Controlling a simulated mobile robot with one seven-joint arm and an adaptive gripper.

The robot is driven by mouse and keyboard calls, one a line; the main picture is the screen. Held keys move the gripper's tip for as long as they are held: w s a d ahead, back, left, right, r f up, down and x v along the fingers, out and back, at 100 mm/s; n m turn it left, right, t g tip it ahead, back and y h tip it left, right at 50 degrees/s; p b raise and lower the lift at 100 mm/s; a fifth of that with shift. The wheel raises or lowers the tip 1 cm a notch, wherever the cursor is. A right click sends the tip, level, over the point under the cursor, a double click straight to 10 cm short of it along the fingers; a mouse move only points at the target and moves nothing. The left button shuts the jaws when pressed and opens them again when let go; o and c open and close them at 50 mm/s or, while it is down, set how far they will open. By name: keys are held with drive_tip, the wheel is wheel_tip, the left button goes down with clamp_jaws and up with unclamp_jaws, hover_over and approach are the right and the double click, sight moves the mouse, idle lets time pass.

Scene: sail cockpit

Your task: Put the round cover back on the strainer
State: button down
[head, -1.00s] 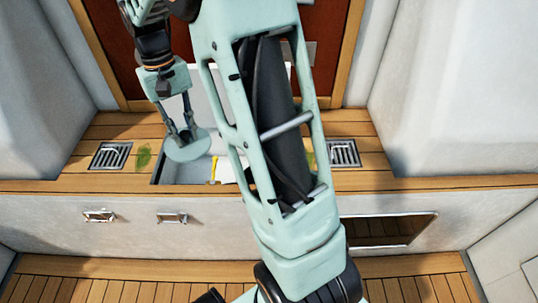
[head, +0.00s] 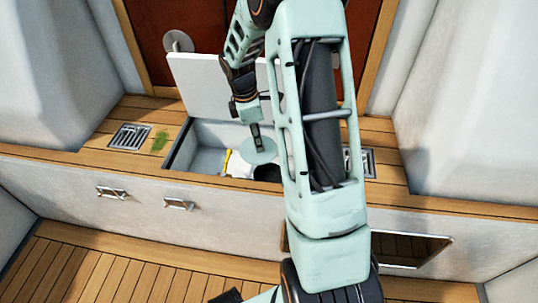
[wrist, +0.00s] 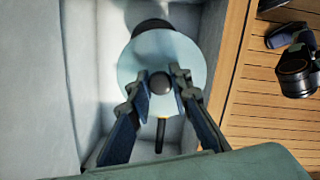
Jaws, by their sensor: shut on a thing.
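The round cover (head: 262,157) is a pale blue-green disc with a dark knob on top. My gripper (wrist: 160,83) is shut on that knob; the cover fills the middle of the wrist view (wrist: 165,50). In the head view my gripper (head: 256,145) points down into the open locker (head: 206,134). A dark round thing, which looks like the strainer (head: 268,173), stands in the locker just below and beside the cover. Its dark edge shows past the cover in the wrist view (wrist: 153,25). The cover hides much of it, and I cannot tell whether they touch.
The raised white lid (head: 205,85) stands behind the locker opening. A yellow-handled thing (head: 227,160) lies inside at the left. A metal grate (head: 129,136) and a green smear (head: 160,141) are on the wooden ledge to the left. A second grate (head: 366,162) is to the right.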

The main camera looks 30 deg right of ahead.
sight(267, 151)
drive_tip(key=d+f+n, duration=0.1)
drive_tip(key=f+n, duration=0.1)
drive_tip(key=d+f+n, duration=0.1)
drive_tip(key=f+n, duration=0.1)
drive_tip(key=d+f+n+t, duration=0.1)
drive_tip(key=f+n, duration=0.1)
drive_tip(key=n, duration=0.1)
drive_tip(key=shift+f+b, duration=0.2)
drive_tip(key=shift+b, duration=0.1)
drive_tip(key=shift+w+d+f+n+b, duration=0.1)
drive_tip(key=shift+f+n+b, duration=0.35)
drive_tip(key=shift+f+b, duration=0.7)
drive_tip(key=shift+s+d+f+n+b, duration=0.15)
drive_tip(key=shift+f+n+b, duration=0.4)
drive_tip(key=shift+f, duration=0.95)
drive_tip(key=shift+w+d+f+n+b, duration=0.15)
drive_tip(key=shift+f+n+b, duration=0.15)
drive_tip(key=shift+f+b, duration=0.95)
drive_tip(key=shift+f, duration=0.1)
drive_tip(key=shift+p, duration=0.75)
drive_tip(key=shift+f, duration=0.1)
drive_tip(key=shift+p, duration=0.4)
